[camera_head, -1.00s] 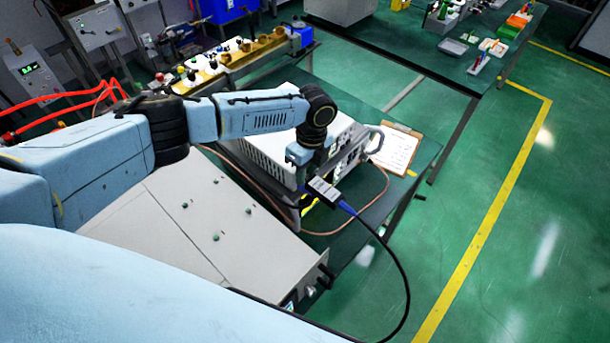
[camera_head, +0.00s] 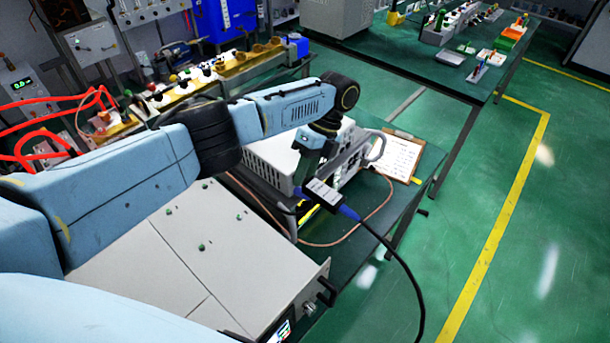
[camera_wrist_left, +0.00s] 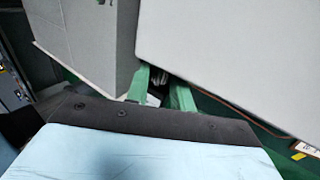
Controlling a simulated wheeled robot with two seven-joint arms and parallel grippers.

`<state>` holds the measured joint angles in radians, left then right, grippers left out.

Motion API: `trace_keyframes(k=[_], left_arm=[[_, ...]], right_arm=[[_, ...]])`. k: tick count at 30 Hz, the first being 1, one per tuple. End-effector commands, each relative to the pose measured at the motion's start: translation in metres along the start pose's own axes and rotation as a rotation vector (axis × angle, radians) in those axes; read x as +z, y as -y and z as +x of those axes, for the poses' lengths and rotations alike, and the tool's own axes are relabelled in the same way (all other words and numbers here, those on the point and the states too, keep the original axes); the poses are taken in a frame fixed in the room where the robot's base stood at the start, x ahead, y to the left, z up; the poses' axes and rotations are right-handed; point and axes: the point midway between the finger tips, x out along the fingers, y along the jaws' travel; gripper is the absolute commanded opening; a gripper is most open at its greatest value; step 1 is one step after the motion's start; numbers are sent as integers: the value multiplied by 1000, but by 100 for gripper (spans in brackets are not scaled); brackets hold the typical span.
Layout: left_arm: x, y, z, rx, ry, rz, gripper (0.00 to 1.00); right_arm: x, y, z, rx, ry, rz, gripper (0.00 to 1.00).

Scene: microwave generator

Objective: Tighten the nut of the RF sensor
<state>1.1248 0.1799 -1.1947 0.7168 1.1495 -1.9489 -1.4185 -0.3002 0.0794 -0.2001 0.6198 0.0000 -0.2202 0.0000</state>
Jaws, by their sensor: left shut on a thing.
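The RF sensor (camera_head: 323,193) is a small dark box with a pale label and blue ends. It sits at the front of the white instrument (camera_head: 275,150), with a black cable (camera_head: 402,265) running from its lower right end. My left gripper (camera_head: 301,190) is at the sensor's upper left end, pointing down. In the left wrist view the green-tinted fingers of my left gripper (camera_wrist_left: 160,88) reach down between two pale boxes. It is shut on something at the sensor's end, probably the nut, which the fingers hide. My right gripper is out of view.
A large grey cabinet (camera_head: 180,265) with a handle and small screen stands in the foreground. A copper-coloured cable (camera_head: 345,232) loops by the sensor. A clipboard (camera_head: 397,157) lies at the table's right. Another bench (camera_head: 440,65) stands behind. The green floor at right is clear.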

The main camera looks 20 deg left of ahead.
Motion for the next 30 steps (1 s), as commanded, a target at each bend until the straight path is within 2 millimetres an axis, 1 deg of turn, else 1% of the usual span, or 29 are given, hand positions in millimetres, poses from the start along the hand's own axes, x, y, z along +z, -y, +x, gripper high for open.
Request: trace_keyframes(k=[9, 10, 14, 23, 26, 30], left_arm=[[0, 0, -2, -1, 1, -1, 1], [0, 0, -2, -1, 2, -1, 27], [0, 0, -1, -1, 1, -1, 44], [0, 0, -1, -1, 1, -1, 45], [1, -3, -6, -1, -1, -4, 45], [5, -11, -19, -2, -6, -14, 45]], right_arm=[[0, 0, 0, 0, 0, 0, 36], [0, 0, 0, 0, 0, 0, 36], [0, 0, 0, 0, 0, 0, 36], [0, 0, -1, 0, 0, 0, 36], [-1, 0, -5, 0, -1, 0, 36], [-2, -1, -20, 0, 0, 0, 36]])
